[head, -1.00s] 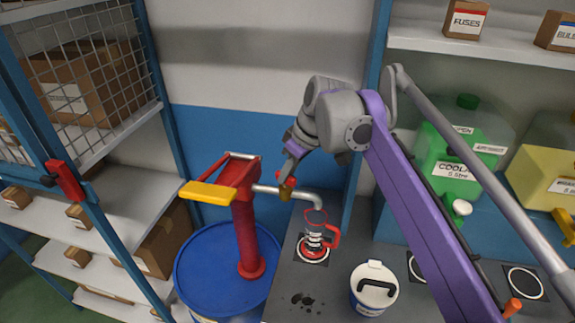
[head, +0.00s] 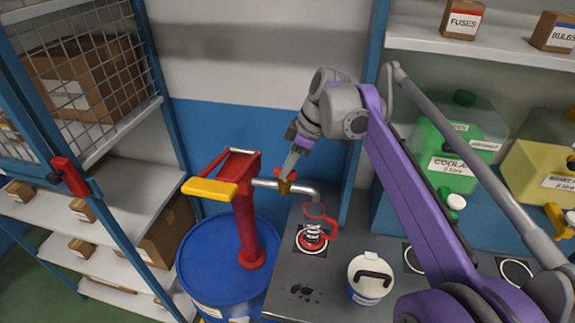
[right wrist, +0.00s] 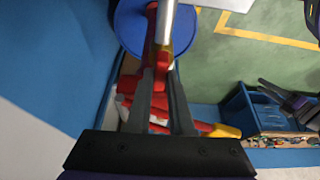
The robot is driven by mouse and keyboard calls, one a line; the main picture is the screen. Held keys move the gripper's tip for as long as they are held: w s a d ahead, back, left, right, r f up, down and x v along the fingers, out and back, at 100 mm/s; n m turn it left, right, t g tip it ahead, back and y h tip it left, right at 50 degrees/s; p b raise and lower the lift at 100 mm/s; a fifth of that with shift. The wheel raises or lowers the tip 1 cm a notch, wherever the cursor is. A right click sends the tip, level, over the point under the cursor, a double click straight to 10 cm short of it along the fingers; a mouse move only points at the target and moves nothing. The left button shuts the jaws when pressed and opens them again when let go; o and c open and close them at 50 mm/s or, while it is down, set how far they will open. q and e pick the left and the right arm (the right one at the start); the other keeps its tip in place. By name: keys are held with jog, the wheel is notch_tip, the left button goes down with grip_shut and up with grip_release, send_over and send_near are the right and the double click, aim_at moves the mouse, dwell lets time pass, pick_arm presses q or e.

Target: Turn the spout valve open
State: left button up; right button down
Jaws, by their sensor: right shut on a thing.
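The red hand pump (head: 246,205) with its yellow handle (head: 210,190) stands upright on a blue drum (head: 212,262). A metal spout (head: 303,191) runs right from it and bends down over a clear jug (head: 314,226) with a red handle. The spout valve, a brass body (head: 285,188) with a red handle (head: 279,173), sits on the spout. My right gripper (head: 290,171) reaches down from above and is shut on the red valve handle.
A green coolant can (head: 448,165) and a yellow can (head: 538,172) stand behind. A shelf rack (head: 150,205) is at the left.

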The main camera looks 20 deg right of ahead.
jog(key=c, duration=0.8)
grip_release()
jog(key=v, duration=1)
jog(key=shift+d+r+p, duration=0.15)
jog(key=shift+r+p, duration=0.2)
jog(key=shift+p, duration=0.1)
jog(key=shift+s, duration=0.15)
jog(key=s+a+f+m+t+h, duration=0.1)
jog(key=s+a+f+m, duration=0.2)
jog(key=f, duration=0.6)
jog(key=s+a+f+m+t+h, duration=0.1)
jog(key=s+a+f+m, duration=0.2)
jog(key=s+f, duration=0.5)
jog(key=s+a+f+m+t+h, duration=0.1)
jog(key=s+a+f+m, duration=0.2)
jog(key=f, duration=0.7)
jog(key=s+m, duration=0.1)
jog(key=s, duration=0.1)
jog(key=shift+s+f+m+t+h, duration=0.25)
jog(key=shift+s+m+t+h, duration=0.05)
jog(key=shift+s+m, duration=0.1)
